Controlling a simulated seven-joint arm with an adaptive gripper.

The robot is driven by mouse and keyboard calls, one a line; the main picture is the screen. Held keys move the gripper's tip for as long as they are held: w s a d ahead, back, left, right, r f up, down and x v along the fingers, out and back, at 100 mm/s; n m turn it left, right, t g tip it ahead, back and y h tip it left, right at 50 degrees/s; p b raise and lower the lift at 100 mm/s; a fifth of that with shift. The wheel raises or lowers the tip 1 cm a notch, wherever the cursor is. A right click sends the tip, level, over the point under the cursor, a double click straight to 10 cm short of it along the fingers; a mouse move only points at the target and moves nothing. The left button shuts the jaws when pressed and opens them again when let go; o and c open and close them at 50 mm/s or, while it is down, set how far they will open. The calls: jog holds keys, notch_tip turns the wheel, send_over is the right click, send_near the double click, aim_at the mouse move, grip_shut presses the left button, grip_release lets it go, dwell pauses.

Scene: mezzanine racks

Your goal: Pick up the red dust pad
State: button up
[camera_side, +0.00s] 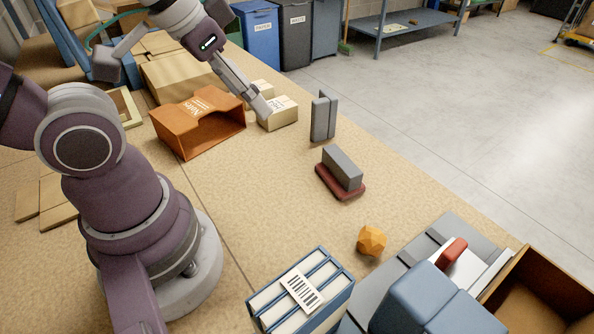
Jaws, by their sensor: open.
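An orange box (198,122) lies left of my gripper. A grey upright piece (323,117) stands behind the pad. The worktop left of the pad is clear.

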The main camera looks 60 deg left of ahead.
jog(key=m+g, duration=0.6)
jog(key=m, duration=1.4)
send_over(342, 159)
notch_tip(342, 159, down, 8)
jog(key=shift+f, duration=0.1)
notch_tip(342, 159, down, 10)
grip_shut()
